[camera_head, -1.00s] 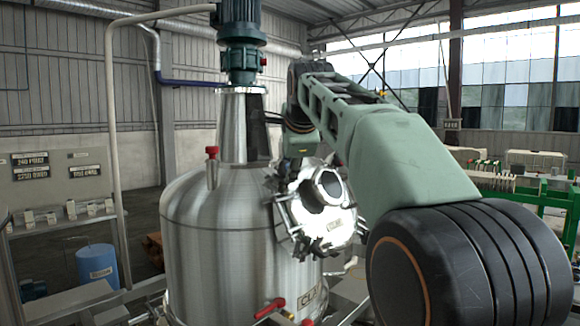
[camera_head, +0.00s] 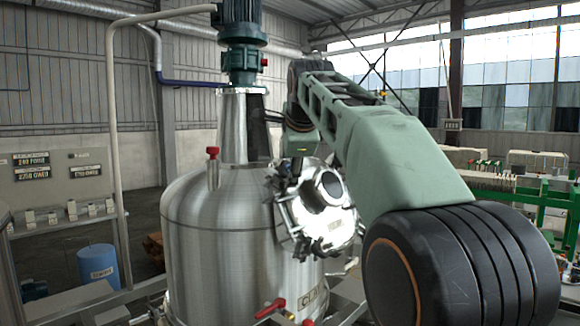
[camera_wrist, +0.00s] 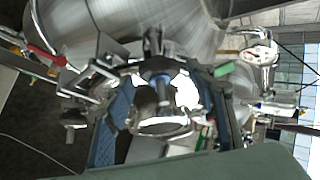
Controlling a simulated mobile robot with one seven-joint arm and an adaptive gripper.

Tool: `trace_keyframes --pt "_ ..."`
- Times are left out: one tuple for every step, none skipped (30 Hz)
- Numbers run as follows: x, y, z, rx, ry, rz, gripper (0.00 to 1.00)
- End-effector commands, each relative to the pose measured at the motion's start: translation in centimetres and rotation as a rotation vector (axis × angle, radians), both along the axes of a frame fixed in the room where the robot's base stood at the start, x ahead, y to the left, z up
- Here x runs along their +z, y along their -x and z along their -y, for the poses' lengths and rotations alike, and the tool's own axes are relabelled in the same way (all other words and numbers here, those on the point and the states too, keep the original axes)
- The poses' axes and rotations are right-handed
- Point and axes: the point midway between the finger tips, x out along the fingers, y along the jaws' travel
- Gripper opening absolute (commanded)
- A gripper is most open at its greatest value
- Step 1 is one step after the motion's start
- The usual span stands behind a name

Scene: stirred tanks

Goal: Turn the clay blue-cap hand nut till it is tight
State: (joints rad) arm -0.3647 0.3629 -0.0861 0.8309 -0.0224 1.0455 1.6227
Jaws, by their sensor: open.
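The steel tank (camera_head: 215,240) stands at the centre of the head view, with a partly readable tag that seems to say clay. Its round steel port (camera_head: 338,228) has several hand nuts around its rim and faces right. My gripper (camera_wrist: 164,104) is open, with dark fingers to both sides of the middle in the wrist view. A blue-capped nut (camera_wrist: 163,87) shows between them; I see no clear contact. In the head view my arm comes from the lower right to the port, and the fingers are hard to make out there. A green cap (camera_wrist: 222,69) lies to the right in the wrist view.
A red-handled valve (camera_head: 270,308) is low on the tank's front, and a red-topped fitting (camera_head: 213,168) is on its shoulder. A motor (camera_head: 240,50) stands on top. A blue drum (camera_head: 97,265) is at the left. Green racks (camera_head: 540,200) are at the right.

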Motion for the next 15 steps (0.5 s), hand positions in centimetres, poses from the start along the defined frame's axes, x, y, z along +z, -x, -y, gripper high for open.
trace_keyframes --pt "0.1 0.0 0.0 0.0 0.0 0.0 0.51" --pt "0.1 0.1 0.0 0.0 0.0 0.001 0.51" --pt "0.3 0.3 0.1 0.0 0.0 0.001 0.51" --pt "0.5 0.5 0.1 0.0 0.0 0.002 0.51" --pt "0.7 0.7 0.2 0.0 0.0 0.002 0.51" --pt "1.0 1.1 0.3 0.0 -0.001 0.003 0.51" --pt "1.4 1.5 0.4 0.0 -0.001 0.004 0.51" --pt "1.8 1.9 0.5 0.0 -0.001 0.005 0.51" --pt "2.3 2.6 0.6 0.0 -0.001 0.004 0.51" --pt "2.7 3.1 0.8 0.0 -0.001 0.005 0.51" --pt "3.1 3.6 0.9 0.0 -0.001 0.005 0.51" --pt "3.6 4.3 1.0 0.001 -0.002 0.004 0.51" --pt "4.0 4.8 1.1 0.001 -0.002 0.004 0.51" --pt "4.4 5.3 1.2 0.001 -0.002 0.004 0.51" --pt "4.9 6.0 1.4 0.001 -0.002 0.004 0.51"
